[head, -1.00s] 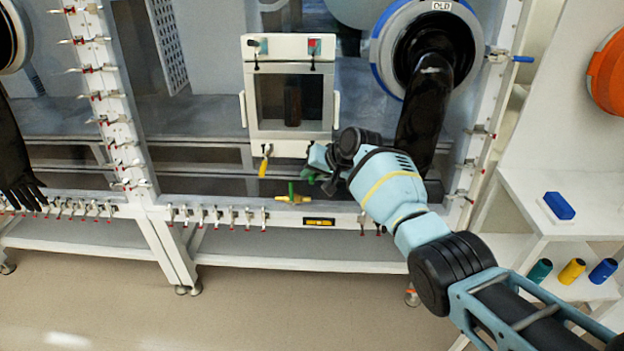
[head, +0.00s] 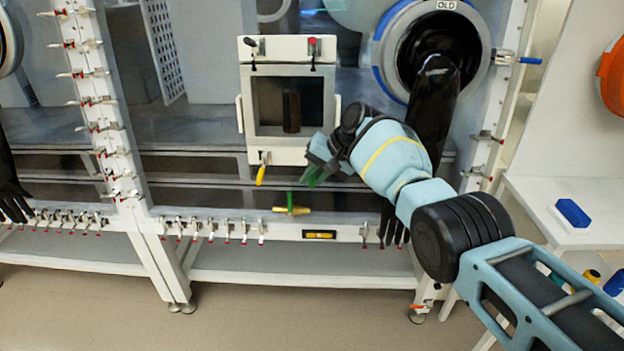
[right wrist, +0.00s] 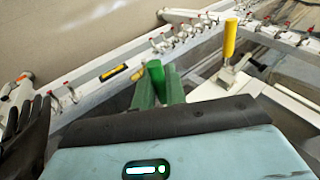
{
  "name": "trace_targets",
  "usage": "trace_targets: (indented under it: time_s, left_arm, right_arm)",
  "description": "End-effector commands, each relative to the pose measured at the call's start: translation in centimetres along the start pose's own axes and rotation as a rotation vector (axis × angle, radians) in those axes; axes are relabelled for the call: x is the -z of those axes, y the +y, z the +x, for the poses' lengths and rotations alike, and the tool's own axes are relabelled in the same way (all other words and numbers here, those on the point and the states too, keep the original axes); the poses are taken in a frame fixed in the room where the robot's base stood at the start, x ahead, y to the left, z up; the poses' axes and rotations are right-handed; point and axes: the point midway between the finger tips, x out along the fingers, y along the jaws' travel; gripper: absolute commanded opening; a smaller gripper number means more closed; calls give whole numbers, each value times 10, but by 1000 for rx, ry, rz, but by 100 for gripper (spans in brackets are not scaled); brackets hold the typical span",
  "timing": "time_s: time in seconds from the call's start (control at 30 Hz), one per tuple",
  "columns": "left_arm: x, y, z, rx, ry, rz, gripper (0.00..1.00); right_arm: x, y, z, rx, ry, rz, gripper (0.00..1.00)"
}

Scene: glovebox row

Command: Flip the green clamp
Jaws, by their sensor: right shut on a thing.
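The green clamp (head: 313,178) is at the lower right of the white hatch door (head: 290,150). Its green handle (right wrist: 155,74) stands between my fingers in the right wrist view. My right gripper (head: 317,169) is shut on this handle; its fingertips also show in the right wrist view (right wrist: 160,88). The clamp's base is hidden by the gripper. A yellow-handled clamp (head: 261,172) hangs at the door's lower left and shows upright in the right wrist view (right wrist: 230,38). My left gripper is not in view.
A spirit level (head: 319,234) and several small clamps line the rail. A black glove (head: 434,115) hangs from the port right of the door.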

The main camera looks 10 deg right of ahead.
Motion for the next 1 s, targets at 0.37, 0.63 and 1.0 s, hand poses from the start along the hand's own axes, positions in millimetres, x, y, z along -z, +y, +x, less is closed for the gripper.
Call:
trace_targets:
  time_s: [0.37, 0.63, 1.0]
  left_arm:
    - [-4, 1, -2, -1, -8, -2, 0]
    - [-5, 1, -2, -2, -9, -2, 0]
    - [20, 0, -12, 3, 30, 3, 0]
  right_arm:
    - [-2, 0, 1, 1, -7, 2, 21]
    - [-1, 0, 0, 1, -3, 1, 33]
    - [1, -4, -38, 3, 6, -2, 33]
